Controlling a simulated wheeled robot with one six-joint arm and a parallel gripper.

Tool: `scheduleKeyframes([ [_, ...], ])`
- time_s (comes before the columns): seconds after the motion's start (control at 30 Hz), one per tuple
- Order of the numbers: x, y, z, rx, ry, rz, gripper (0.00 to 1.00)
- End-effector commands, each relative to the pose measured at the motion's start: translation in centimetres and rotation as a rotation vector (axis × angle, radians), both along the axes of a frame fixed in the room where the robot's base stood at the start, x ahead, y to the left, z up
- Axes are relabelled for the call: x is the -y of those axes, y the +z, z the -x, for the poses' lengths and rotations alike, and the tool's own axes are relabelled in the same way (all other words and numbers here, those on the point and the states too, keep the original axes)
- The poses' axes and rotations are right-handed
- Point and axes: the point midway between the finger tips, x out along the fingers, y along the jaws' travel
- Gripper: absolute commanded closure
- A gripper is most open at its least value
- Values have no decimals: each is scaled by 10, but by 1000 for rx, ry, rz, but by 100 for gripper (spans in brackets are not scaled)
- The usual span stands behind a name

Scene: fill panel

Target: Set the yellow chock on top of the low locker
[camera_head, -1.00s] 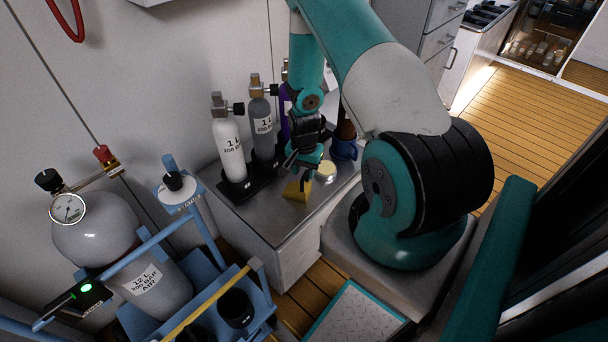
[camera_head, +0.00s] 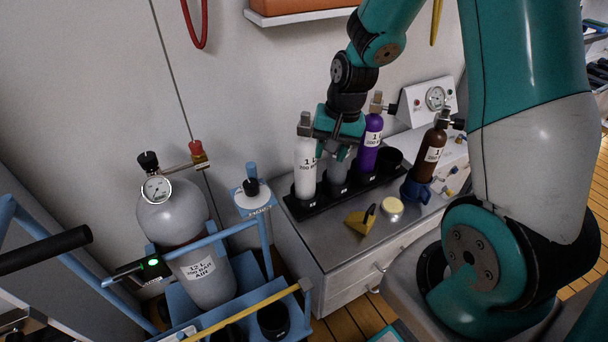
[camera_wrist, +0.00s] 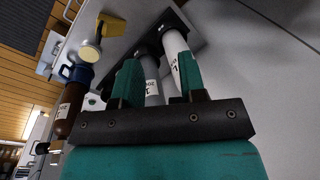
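The yellow chock (camera_head: 361,220) rests on the metal top of the low locker (camera_head: 330,244), near its front edge, with a dark handle sticking up. In the wrist view the chock (camera_wrist: 114,27) shows at the upper left, clear of my fingers. My gripper (camera_head: 339,150) is up in front of the grey bottle, behind and above the chock. Its two teal fingers (camera_wrist: 160,68) stand apart with nothing held between them; the grey bottle shows beyond the gap. Whether a finger touches a bottle I cannot tell.
A black rack on the locker holds white (camera_head: 306,160), grey and purple (camera_head: 371,140) bottles. A brown bottle (camera_head: 431,152) stands in a blue holder at right. A pale round lid (camera_head: 392,206) lies beside the chock. A blue cart (camera_head: 240,290) with a large grey cylinder stands left.

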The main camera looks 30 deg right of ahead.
Motion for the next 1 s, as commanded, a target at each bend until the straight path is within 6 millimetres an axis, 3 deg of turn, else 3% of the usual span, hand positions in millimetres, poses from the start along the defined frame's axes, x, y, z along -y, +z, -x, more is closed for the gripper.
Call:
scheduleKeyframes([
  [0.03, -36, 32, 8, 40, 147, -18, 62],
  [0.1, -79, 67, 29, 79, 353, -47, 62],
  [0.2, -129, 109, 70, 131, 638, -82, 62],
  [0.33, -169, 143, 127, 188, 951, -112, 62],
  [0.43, -183, 157, 159, 217, 1112, -125, 62],
  [0.57, -190, 164, 180, 236, 1215, -132, 62],
  [1.0, -191, 165, 182, 238, 1226, -133, 62],
])
